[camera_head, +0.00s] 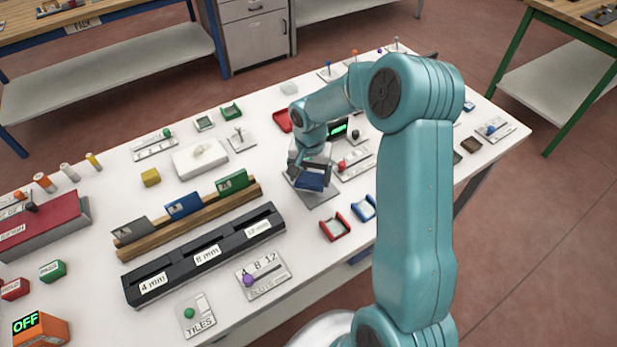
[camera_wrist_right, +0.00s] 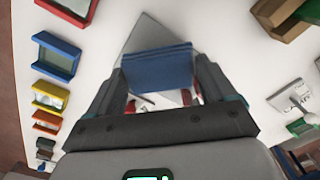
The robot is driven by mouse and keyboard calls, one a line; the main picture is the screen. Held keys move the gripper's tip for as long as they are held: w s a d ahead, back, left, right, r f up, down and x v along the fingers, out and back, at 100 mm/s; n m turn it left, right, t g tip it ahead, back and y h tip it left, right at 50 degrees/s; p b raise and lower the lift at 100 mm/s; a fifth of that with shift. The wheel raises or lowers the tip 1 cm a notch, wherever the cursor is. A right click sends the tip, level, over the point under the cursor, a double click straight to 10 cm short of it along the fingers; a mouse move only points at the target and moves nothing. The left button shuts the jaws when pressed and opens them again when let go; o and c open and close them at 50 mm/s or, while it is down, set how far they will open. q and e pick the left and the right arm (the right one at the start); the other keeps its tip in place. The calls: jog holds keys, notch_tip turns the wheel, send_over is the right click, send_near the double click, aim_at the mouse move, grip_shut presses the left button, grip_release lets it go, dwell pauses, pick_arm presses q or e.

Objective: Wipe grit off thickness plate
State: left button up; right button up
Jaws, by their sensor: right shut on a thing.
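My right gripper (camera_head: 308,172) is shut on a blue pad (camera_head: 310,182), low over a grey plate (camera_head: 322,199) in the head view. In the right wrist view the blue pad (camera_wrist_right: 157,68) spans between the two fingers, and the grey plate (camera_wrist_right: 147,33) shows beyond it. I cannot tell whether the pad touches the plate. A light plate marked 4 8 12 with a purple knob (camera_head: 263,274) lies nearer the front; I cannot tell which plate is the thickness plate. No grit can be made out. My left gripper is out of view.
A black rack with 4 mm and 8 mm labels (camera_head: 205,254) and a wooden rack with coloured cards (camera_head: 190,222) stand left of the gripper. Red (camera_head: 334,228) and blue (camera_head: 364,207) small trays lie to its right. A TILES plate (camera_head: 196,318) is at the front.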

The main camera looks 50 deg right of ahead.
jog(key=shift+w+a+r+p, duration=0.1)
jog(key=shift+r+p, duration=0.15)
jog(key=shift+r, duration=0.2)
jog(key=shift+w+a+r+p, duration=0.1)
jog(key=shift+r+p, duration=0.1)
jog(key=shift+r, duration=0.25)
jog(key=shift+s+d+r+p, duration=0.1)
jog(key=shift+r+p, duration=0.25)
jog(key=shift+r, duration=0.25)
jog(key=shift+s+d+r+p, duration=0.1)
jog(key=shift+r+p, duration=0.25)
jog(key=shift+r, duration=0.55)
jog(key=shift+w+a+r+p, duration=0.2)
jog(key=shift+r+p, duration=0.05)
jog(key=shift+p, duration=0.1)
jog(key=shift+s+d, duration=0.15)
